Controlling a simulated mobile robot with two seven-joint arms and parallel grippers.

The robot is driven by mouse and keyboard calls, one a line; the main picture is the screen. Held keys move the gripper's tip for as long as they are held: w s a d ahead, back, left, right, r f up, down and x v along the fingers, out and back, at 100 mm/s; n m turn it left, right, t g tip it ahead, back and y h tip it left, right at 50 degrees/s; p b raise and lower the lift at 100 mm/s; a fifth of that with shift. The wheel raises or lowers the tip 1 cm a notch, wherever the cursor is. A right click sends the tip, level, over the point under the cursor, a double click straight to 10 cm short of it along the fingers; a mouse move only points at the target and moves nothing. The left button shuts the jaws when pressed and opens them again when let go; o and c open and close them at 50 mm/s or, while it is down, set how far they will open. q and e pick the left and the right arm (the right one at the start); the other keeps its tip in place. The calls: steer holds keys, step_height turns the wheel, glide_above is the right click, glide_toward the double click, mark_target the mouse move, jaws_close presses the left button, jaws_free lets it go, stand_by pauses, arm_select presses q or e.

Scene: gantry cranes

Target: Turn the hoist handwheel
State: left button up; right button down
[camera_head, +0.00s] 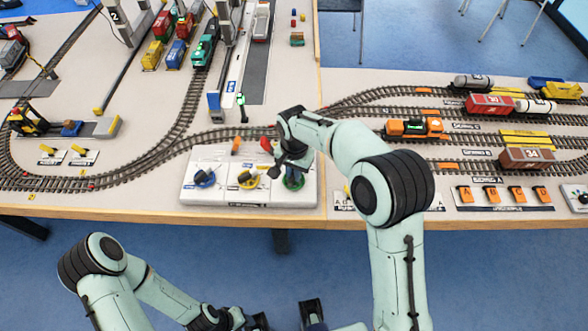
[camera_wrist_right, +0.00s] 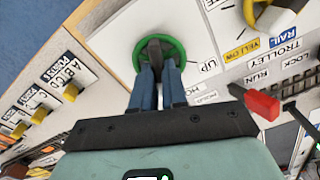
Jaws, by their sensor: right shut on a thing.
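The green hoist handwheel (camera_head: 294,183) sits at the right end of the white control panel (camera_head: 225,196), at the table's front edge. It shows as a green ring with a dark middle part in the right wrist view (camera_wrist_right: 178,50). My right gripper (camera_wrist_right: 157,62) reaches down over it, and its two blue fingers are shut on the dark part at the wheel's middle. In the head view my right wrist hides much of the wheel. My left arm is low at the bottom left, clear of the table. Its gripper (camera_head: 262,321) is partly cut off by the frame.
A blue wheel (camera_head: 204,178) and a yellow wheel (camera_head: 248,180) are left of the green one on the panel. A red lever (camera_wrist_right: 262,104) stands close beside my right gripper. Model tracks and an orange locomotive (camera_head: 414,128) lie behind and to the right.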

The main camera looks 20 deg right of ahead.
arm_select(q)
steer(key=shift+w+r+p, duration=0.3)
steer(key=shift+r+p, duration=0.25)
steer(key=shift+r, duration=0.15)
arm_select(e)
steer(key=m, duration=0.4)
steer(key=shift+d+r+m, duration=0.1)
steer(key=shift+m, duration=0.3)
steer(key=c, duration=1.2)
jaws_free()
steer(key=shift+o, duration=0.2)
arm_select(q)
steer(key=shift+w+r+p, duration=0.25)
steer(key=shift+r+p, duration=0.15)
steer(key=shift+r, duration=0.05)
steer(key=shift+w+r+p, duration=0.2)
steer(key=shift+r+p, duration=0.2)
steer(key=shift+r, duration=0.05)
arm_select(e)
step_height(320, 180, up, 13)
steer(key=shift+r, duration=0.15)
steer(key=shift+s, duration=0.1)
